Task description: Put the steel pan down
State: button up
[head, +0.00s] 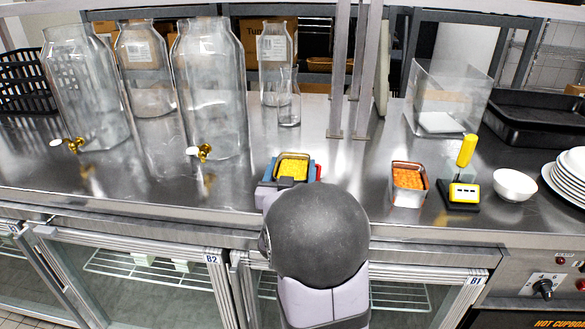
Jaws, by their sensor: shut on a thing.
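A steel pan (293,156) with yellow food in it shows just beyond my dark, round arm joint, near the front of the steel counter (250,187). My gripper (291,178) is shut on this pan, and my arm hides much of the fingers and the pan's near side. Blue and red parts show around the pan's sides; I cannot tell what they belong to. I cannot tell whether the pan touches the counter. A second steel pan (409,197) with orange food stands on the counter to the right, apart from my gripper.
A yellow-handled device (463,192), a white bowl (515,185) and stacked plates (569,181) stand at the right. Glass dispensers (210,90) stand at the left and back. Steel posts (340,70) rise behind the held pan. Counter between the two pans is clear.

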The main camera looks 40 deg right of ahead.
jog(key=shift+f, duration=0.1)
jog(key=o, duration=1.4)
jog(key=shift+r, duration=0.2)
jog(key=b+v, duration=0.1)
jog(key=v, duration=0.6)
jog(key=shift+s+a, duration=0.1)
jog(key=shift+s+a+b, duration=0.1)
jog(key=shift+s+b, duration=0.05)
jog(key=shift+b, duration=0.15)
